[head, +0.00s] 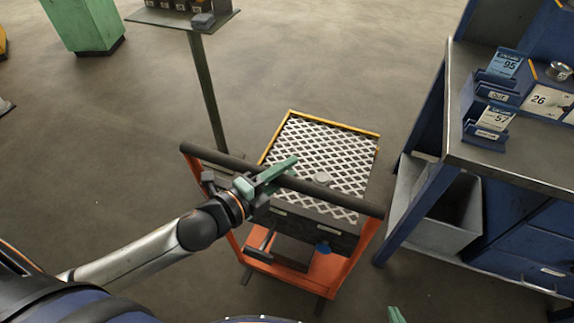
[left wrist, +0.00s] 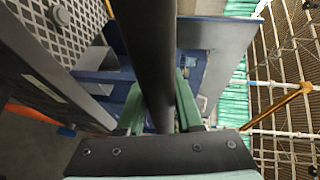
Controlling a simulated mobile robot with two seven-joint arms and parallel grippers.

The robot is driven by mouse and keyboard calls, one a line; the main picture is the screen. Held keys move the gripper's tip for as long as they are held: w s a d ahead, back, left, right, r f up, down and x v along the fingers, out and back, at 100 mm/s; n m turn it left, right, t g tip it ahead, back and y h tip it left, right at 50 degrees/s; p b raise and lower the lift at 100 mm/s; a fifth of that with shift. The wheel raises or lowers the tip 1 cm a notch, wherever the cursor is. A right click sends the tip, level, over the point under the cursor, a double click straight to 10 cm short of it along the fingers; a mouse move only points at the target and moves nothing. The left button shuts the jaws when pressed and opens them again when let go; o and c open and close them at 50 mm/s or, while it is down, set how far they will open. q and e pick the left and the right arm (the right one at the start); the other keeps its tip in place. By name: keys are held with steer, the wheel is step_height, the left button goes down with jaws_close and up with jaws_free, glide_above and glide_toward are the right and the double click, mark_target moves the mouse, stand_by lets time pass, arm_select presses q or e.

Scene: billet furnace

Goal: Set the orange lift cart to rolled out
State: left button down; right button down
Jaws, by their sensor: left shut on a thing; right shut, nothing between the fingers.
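The orange lift cart (head: 367,240) stands on the floor in the middle of the head view. It has a grey-and-white lattice top with a yellow edge and a dark handle bar (head: 340,195) across its near side. My left gripper (head: 274,176) is shut on this bar, left of its middle. In the left wrist view the bar (left wrist: 148,45) runs between the green fingers. The lattice top (left wrist: 62,32) shows at the upper left there. Only a green fingertip of my right gripper (head: 397,315) shows at the bottom edge; it is shut and empty, apart from the cart.
A blue workbench (head: 520,165) with bins stands close on the cart's right, a grey open box (head: 440,210) under it. A small stand (head: 207,95) rises behind the cart's left side. A green block (head: 85,25) is far left. Open floor lies left and behind.

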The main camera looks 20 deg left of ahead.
arm_select(q)
steer(key=shift+s+f, duration=0.1)
steer(key=shift+f, duration=0.05)
steer(key=c, duration=0.6)
jaws_free()
steer(key=shift+d, duration=0.1)
steer(key=shift+b+v, duration=0.85)
steer(key=shift+v, duration=5.4)
